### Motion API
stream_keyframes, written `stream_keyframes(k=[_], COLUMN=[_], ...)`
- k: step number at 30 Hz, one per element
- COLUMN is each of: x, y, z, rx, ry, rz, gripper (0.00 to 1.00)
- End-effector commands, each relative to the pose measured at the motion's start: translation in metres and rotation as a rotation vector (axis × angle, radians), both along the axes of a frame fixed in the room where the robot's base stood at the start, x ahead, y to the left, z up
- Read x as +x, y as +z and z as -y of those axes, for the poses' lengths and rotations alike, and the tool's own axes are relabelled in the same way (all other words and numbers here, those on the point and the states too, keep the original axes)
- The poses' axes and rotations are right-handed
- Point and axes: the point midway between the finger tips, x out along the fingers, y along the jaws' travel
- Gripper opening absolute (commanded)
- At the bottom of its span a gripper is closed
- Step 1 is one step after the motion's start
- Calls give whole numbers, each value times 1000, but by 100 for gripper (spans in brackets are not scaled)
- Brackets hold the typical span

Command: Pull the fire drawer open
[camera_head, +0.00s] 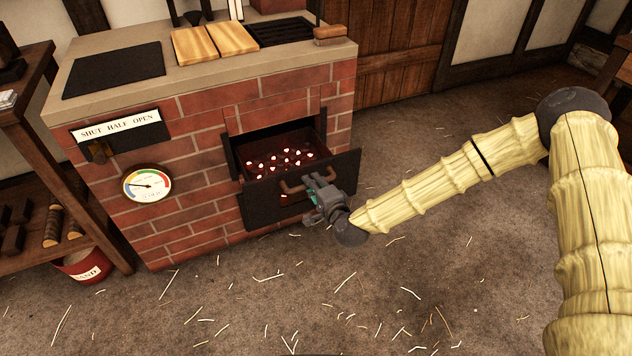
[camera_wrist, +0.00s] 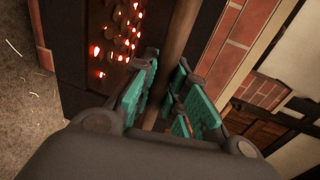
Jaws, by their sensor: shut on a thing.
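The fire drawer (camera_head: 258,208) is a dark metal drawer in the front of the brick stove. It stands pulled out, with glowing red embers (camera_head: 283,158) showing inside behind its front panel. A brown bar handle (camera_head: 292,188) is fixed to the front. My gripper (camera_head: 314,189) is at the handle, shut on it. In the wrist view the teal-padded fingers of my gripper (camera_wrist: 165,95) sit on either side of the handle bar (camera_wrist: 178,45), and the embers (camera_wrist: 112,45) glow behind. Part of the handle is hidden by the fingers.
The brick stove (camera_head: 185,215) has a gauge (camera_head: 147,184) and a "SHUT HALF OPEN" plate (camera_head: 116,125). A red sand bucket (camera_head: 84,266) stands at the lower left below a wooden shelf (camera_head: 95,222). The floor before the drawer is clear except for scattered straw.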

Motion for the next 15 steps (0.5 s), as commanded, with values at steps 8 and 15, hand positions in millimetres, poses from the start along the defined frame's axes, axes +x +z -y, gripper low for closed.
stream_keyframes(k=[8,15], x=[0,0], y=[-1,0], z=[1,1], rx=[0,0], ry=[0,0], rz=[-1,-1], gripper=[37,37])
